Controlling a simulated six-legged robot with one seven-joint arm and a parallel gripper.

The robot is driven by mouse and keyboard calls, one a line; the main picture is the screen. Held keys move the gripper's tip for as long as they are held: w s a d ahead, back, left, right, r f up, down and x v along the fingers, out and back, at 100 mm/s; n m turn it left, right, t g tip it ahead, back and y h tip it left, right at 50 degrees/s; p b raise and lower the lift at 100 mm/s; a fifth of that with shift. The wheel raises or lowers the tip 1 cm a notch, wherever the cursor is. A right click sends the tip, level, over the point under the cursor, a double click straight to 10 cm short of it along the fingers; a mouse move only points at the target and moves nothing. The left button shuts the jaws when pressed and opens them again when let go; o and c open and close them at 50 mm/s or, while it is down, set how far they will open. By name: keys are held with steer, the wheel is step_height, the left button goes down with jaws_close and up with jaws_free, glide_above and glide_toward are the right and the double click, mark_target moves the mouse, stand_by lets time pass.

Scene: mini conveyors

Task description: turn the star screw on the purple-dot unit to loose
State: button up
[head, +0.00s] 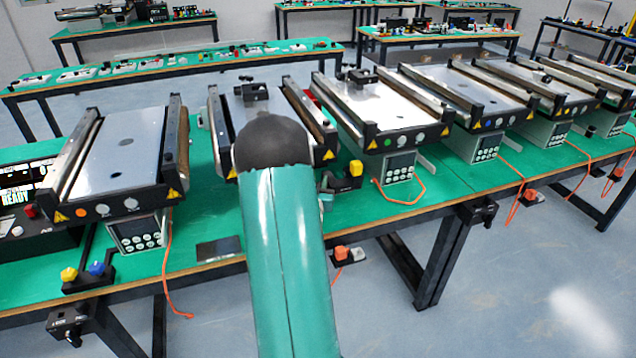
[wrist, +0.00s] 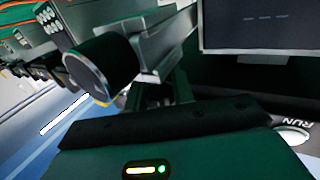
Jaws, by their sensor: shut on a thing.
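In the wrist view, the green housing of my gripper (wrist: 165,98) fills the bottom, with a lit strip on it. Its fingers reach in under a grey metal bracket and are shut on a small dark part, taken as the star screw, which is mostly hidden by the fingers and shadow. Its turn position cannot be told. In the head view, my arm covers the gripper and the front of the second conveyor unit (head: 217,125). No purple dot is visible; that unit's dot is hidden behind my arm.
A black round knob (wrist: 103,68) sits close at the upper left of the wrist view. A display (wrist: 262,24) with dashes and a RUN button (wrist: 294,136) are at right. Other conveyors flank the unit on the green table. A yellow-topped switch block (head: 354,170) stands right of my arm.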

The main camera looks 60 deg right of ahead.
steer(key=shift+w+a+n+t+y, duration=0.15)
steer(key=shift+n+t+y, duration=0.35)
steer(key=shift+n+t, duration=0.45)
steer(key=shift+w+d+n+t+y, duration=0.1)
steer(key=shift+n+t+y, duration=0.45)
steer(key=shift+t, duration=0.7)
steer(key=o, duration=0.7)
steer(key=shift+a, duration=0.1)
steer(key=v, duration=1.3)
steer(key=shift+a, duration=0.35)
